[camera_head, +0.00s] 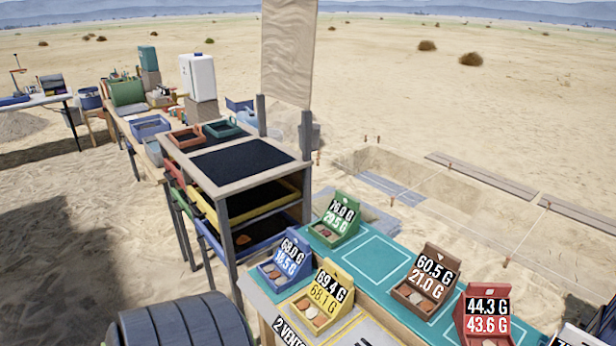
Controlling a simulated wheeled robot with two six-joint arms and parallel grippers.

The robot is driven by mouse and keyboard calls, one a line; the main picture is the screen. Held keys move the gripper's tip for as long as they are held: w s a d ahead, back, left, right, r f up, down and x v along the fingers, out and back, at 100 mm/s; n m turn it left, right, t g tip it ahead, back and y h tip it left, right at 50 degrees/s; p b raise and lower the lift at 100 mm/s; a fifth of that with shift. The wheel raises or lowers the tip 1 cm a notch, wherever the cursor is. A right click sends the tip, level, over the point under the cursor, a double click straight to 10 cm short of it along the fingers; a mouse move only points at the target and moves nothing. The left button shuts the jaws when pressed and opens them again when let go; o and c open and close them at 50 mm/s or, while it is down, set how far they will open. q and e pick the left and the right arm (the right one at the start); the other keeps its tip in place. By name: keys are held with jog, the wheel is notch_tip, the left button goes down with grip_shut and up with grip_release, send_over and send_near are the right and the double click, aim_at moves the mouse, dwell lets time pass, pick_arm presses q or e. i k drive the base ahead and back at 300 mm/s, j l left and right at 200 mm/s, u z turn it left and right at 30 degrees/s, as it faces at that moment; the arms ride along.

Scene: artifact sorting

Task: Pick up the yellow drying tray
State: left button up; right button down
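The yellow drying tray (203,206) sits in a slot of the wooden rack (222,186), under the rack's top board. Its yellow rim shows at the left side and along the front, and its inside looks dark. The rack's posts and top hide part of it. A blue tray (211,239) with an orange-brown piece in it sits in the slot below. Neither of my grippers is in view, and nothing is seen touching the yellow tray.
A teal-topped table (376,262) with several coloured boxes bearing gram labels stands right of the rack. A dark ribbed cylinder (180,325) fills the lower left. Shallow dug pits (400,170) lie behind the table. Open sand lies left of the rack.

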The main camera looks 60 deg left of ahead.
aim_at(329, 298)
jog(key=u, duration=1.7)
jog(key=k+l+z, duration=0.2)
jog(key=l, duration=0.2)
jog(key=k+l+z, duration=0.2)
jog(key=l, duration=0.2)
jog(key=k+l+z, duration=0.15)
jog(key=l, duration=0.3)
jog(key=l+z, duration=0.2)
jog(key=l, duration=0.25)
